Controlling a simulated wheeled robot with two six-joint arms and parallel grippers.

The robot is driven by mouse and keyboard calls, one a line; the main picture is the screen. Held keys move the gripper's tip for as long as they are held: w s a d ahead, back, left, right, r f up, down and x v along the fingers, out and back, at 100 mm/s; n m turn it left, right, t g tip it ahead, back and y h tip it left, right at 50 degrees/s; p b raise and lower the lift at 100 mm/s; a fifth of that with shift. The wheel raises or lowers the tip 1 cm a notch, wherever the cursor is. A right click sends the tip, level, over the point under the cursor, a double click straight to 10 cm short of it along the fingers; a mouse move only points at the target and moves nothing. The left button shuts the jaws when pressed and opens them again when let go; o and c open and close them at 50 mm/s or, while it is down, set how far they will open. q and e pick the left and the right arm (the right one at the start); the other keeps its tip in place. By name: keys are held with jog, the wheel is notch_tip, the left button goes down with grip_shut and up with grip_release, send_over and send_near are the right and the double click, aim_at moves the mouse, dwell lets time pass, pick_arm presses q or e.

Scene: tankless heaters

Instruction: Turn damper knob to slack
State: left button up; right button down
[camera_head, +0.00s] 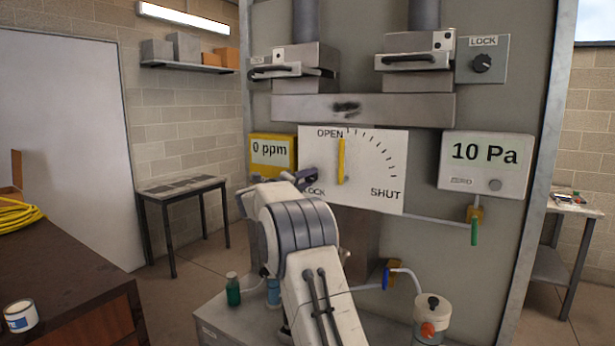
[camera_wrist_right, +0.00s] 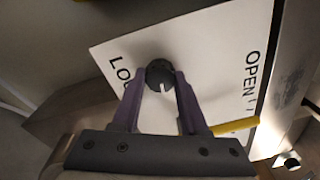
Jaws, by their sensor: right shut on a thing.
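In the right wrist view, a round black knob (camera_wrist_right: 160,74) with a white mark sits on a white plate (camera_wrist_right: 205,55), beside a partly covered label that begins "LO". My right gripper (camera_wrist_right: 161,80) is shut on this knob, its two purple fingers on either side of it. In the head view, my right gripper (camera_head: 300,180) is at the lower left of the white dial plate (camera_head: 370,145), over the LOCK label's start, and it hides the knob. The yellow damper pointer (camera_head: 341,160) stands nearly upright below OPEN. My left gripper is not in view.
Another black lock knob (camera_head: 482,63) is on a grey box at the upper right. A yellow 0 ppm meter (camera_head: 272,152) is close to my gripper. A 10 Pa gauge (camera_head: 486,165) is at the right. Bottles and a jar (camera_head: 431,318) stand on the ledge below.

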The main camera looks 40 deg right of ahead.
jog(key=n+p, duration=0.2)
jog(key=n, duration=0.2)
jog(key=shift+r+n, duration=0.1)
jog(key=shift+n, duration=0.3)
jog(key=n+p, duration=0.2)
jog(key=n, duration=0.2)
jog(key=shift+n+t+p, duration=0.3)
jog(key=shift+n+p, duration=0.1)
jog(key=n+p, duration=0.3)
jog(key=n, duration=0.2)
jog(key=shift+n+t, duration=0.3)
jog(key=shift+n+p, duration=1.1)
jog(key=shift+n, duration=0.5)
jog(key=shift+f, duration=0.2)
jog(key=shift+c, duration=2.2)
grip_release()
jog(key=shift+r, duration=0.1)
jog(key=shift+s, duration=0.1)
